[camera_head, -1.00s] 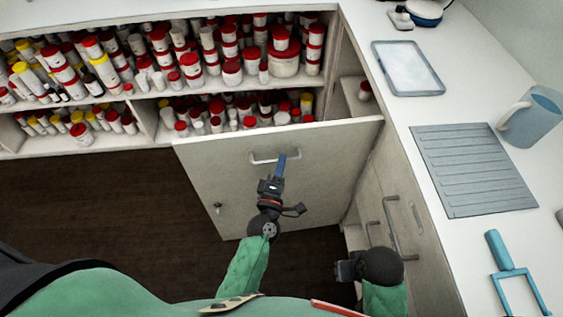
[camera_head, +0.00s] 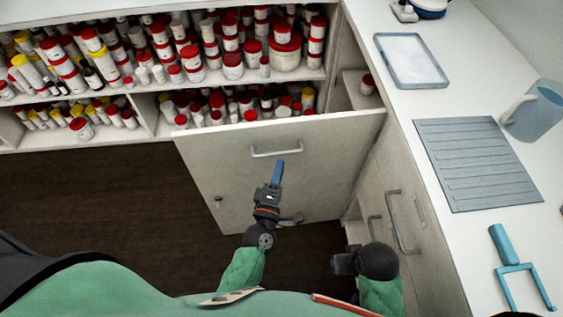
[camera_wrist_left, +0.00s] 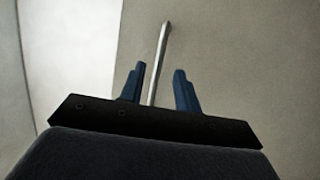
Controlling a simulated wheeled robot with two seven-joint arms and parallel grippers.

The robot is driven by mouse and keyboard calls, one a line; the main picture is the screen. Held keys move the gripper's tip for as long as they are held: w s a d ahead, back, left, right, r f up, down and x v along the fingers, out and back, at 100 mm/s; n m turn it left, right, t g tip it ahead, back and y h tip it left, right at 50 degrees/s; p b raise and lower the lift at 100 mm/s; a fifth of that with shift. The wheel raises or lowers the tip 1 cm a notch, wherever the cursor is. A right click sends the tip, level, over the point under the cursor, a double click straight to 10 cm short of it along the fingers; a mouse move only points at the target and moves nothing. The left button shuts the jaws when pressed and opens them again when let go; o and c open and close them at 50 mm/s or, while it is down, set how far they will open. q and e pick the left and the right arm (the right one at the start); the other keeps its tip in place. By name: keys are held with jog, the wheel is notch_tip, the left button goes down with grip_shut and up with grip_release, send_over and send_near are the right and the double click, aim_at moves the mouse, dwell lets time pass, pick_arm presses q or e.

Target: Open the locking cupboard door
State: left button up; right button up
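The pale cupboard door (camera_head: 240,185) stands swung open, at an angle to the shelves behind it. Its metal bar handle (camera_head: 275,151) is near the top edge, and a small lock or key (camera_head: 218,202) sits low on its left side. My left gripper (camera_head: 278,170) is just below the handle and apart from it in the head view. In the left wrist view its blue fingers (camera_wrist_left: 158,90) are spread, with the handle bar (camera_wrist_left: 163,45) showing between and beyond them. My right gripper (camera_head: 343,264) hangs by the right drawers; its fingers are unclear.
Shelves (camera_head: 150,100) full of red- and yellow-capped jars stand behind the door. Dark floor (camera_head: 100,195) lies open at left.

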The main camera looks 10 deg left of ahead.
pick_arm(q)
jog(key=shift+s+a+f+b, duration=0.1)
jog(key=shift+s+f+b, duration=0.05)
jog(key=shift+s, duration=0.65)
jog(key=shift+s+a+f+b, duration=0.1)
jog(key=shift+s+b, duration=0.05)
jog(key=shift+s, duration=0.65)
pick_arm(e)
jog(key=shift+w+a+f+y, duration=0.2)
jog(key=shift+a+f+y, duration=0.1)
jog(key=shift+a+f, duration=0.5)
